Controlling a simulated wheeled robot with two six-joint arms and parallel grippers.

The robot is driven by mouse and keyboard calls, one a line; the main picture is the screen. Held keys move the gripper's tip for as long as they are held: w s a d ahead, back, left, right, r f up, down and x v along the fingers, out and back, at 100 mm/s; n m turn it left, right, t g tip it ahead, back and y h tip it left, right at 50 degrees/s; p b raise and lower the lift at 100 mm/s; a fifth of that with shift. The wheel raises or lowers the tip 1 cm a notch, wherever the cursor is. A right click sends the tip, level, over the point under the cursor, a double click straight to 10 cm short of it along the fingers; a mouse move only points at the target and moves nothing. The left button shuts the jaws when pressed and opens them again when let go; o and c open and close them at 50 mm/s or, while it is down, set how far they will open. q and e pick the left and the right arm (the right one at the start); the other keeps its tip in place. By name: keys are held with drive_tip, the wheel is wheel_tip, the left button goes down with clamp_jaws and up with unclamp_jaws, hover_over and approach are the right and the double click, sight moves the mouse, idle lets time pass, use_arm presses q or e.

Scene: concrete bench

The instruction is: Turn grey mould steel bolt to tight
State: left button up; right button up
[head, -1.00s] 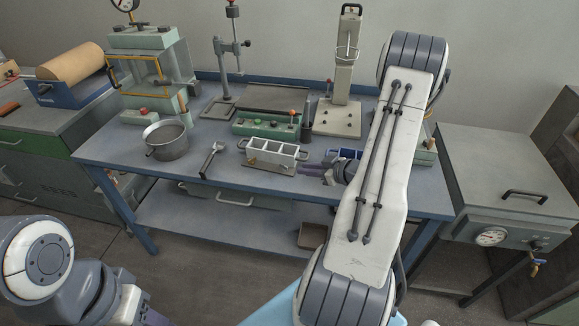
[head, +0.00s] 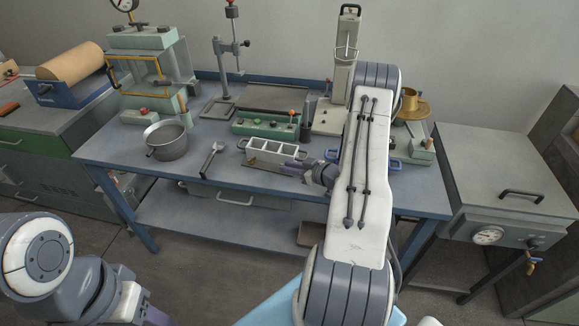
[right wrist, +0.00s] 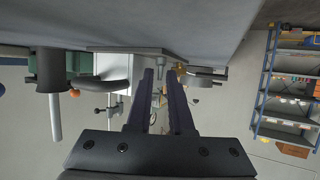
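The steel bolt is not clearly seen. My left gripper (head: 155,317) is only partly in view at the lower left, away from the bench.
A wrench (head: 211,159) and a steel pot (head: 167,142) are left of the grey mould. A green block (head: 262,123) stands behind it. The bench front is mostly clear.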

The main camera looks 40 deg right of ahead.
clamp_jaws()
